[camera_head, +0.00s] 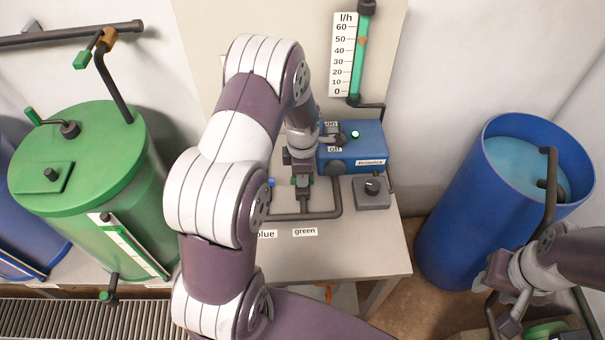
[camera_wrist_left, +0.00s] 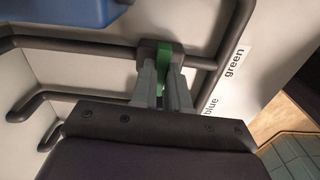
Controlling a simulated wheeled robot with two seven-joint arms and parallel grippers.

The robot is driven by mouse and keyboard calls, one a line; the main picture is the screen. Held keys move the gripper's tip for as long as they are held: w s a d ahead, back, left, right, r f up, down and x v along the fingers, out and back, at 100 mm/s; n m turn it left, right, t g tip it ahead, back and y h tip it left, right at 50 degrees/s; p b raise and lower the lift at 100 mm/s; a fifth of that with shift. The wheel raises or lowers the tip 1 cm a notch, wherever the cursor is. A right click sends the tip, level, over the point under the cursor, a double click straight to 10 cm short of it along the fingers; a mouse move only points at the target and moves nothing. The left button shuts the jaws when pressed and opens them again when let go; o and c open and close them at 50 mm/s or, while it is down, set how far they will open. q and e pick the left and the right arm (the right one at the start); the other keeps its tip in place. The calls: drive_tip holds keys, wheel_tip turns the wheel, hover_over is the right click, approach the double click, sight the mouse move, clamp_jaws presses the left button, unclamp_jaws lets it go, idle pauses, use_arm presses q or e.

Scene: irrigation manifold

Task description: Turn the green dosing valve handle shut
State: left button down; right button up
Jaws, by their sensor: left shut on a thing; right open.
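The green dosing valve handle (camera_wrist_left: 163,66) shows in the left wrist view as a narrow green strip between the fingers of my left gripper (camera_wrist_left: 163,90). The gripper is shut on it. The strip appears to stand across the dark pipe behind it. In the head view my left gripper (camera_head: 301,183) points down at the valve above the "green" label (camera_head: 304,232), and it hides most of the handle. My right gripper (camera_head: 515,292) is open at the lower right, apart from the manifold.
A blue "Brinsecs"-like labelled box (camera_head: 365,145) with a lit green lamp stands right behind the valve. A grey block with a dark knob (camera_head: 371,190) is beside it. A green tank (camera_head: 85,170) stands left, a blue barrel (camera_head: 450,220) right. The table front is clear.

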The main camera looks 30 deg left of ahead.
use_arm(q)
drive_tip(key=shift+n, duration=0.4)
drive_tip(key=c, duration=1.1)
unclamp_jaws()
wheel_tip(320, 180, up, 13)
drive_tip(key=shift+f+b, duration=0.1)
drive_tip(key=shift+b, duration=1.05)
